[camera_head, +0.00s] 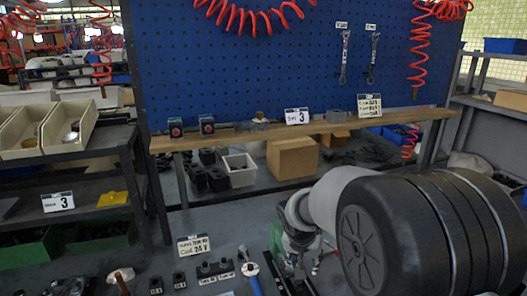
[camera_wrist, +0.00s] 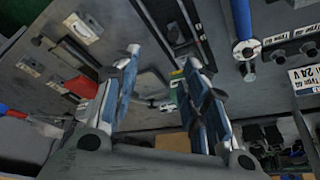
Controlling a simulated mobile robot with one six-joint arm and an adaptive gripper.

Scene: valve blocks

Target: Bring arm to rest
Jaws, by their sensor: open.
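My gripper (camera_wrist: 163,65) is open in the wrist view, its two blue-padded fingers apart with nothing held between them. It hangs over the grey work table (camera_wrist: 148,33), whose parts show beyond and between the fingers. In the head view my arm reaches in from the right, and its large dark links hide much of the lower right. The gripper end (camera_head: 295,262) is low at the centre, partly hidden by the arm.
A blue-handled tool (camera_head: 250,274) lies left of my gripper, beside black valve blocks (camera_head: 214,269) and a label card (camera_head: 193,245). A wooden shelf (camera_head: 350,127) and blue pegboard (camera_head: 240,70) stand behind. Bins (camera_head: 68,128) are on the left rack.

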